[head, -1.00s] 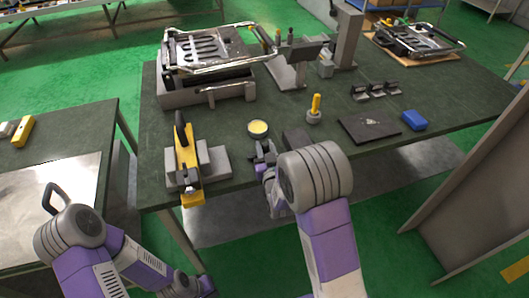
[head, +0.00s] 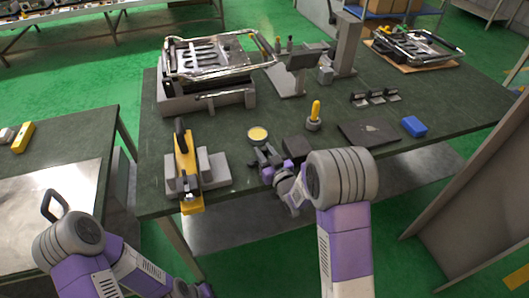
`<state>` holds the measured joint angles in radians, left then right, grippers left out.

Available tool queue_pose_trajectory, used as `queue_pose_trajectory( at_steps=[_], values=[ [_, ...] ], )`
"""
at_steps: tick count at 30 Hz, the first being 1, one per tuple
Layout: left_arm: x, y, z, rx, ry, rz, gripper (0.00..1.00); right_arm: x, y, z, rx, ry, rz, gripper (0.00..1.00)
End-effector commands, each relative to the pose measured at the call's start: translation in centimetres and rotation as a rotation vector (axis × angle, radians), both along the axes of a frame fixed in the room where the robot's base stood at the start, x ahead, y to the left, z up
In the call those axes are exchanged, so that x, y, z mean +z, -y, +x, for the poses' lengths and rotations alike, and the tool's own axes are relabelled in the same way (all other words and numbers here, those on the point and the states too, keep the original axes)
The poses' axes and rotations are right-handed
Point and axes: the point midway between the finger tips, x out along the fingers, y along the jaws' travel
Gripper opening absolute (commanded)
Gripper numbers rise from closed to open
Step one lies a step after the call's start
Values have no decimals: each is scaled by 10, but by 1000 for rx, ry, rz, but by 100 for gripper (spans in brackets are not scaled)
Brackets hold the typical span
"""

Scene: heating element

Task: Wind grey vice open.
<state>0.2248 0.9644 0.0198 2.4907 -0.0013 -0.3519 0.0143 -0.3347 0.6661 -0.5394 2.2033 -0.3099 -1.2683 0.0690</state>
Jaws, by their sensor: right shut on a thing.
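The grey vice (head: 212,168) appears to be the stepped grey block at the front left of the dark green bench. A yellow tool (head: 187,165) with a black handle stands between its grey parts. My right gripper (head: 256,163) is low over the bench, just right of this block. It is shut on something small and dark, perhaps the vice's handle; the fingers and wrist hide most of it. My left arm is at the lower left, and its gripper is not clearly in view.
A dark block (head: 297,148) stands close beside my right gripper. A round yellow-topped tin (head: 258,135) is just behind it. A heater assembly (head: 207,70) fills the back left.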

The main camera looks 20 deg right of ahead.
Motion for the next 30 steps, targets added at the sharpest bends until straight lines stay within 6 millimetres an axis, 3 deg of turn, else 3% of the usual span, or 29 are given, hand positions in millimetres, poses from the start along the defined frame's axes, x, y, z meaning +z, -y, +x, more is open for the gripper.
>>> queue_pose_trajectory(
  at_steps=[1,4,14,30],
  values=[
    [0,0,0,0,0,0,0,-1,1,0,-2,-2,0,35],
    [0,0,0,0,0,0,0,0,1,0,-2,-1,0,49],
    [1,0,0,0,0,0,0,0,1,-3,-2,-1,0,49],
    [10,0,0,0,0,0,0,0,15,-71,-2,-1,0,49]
  ],
)
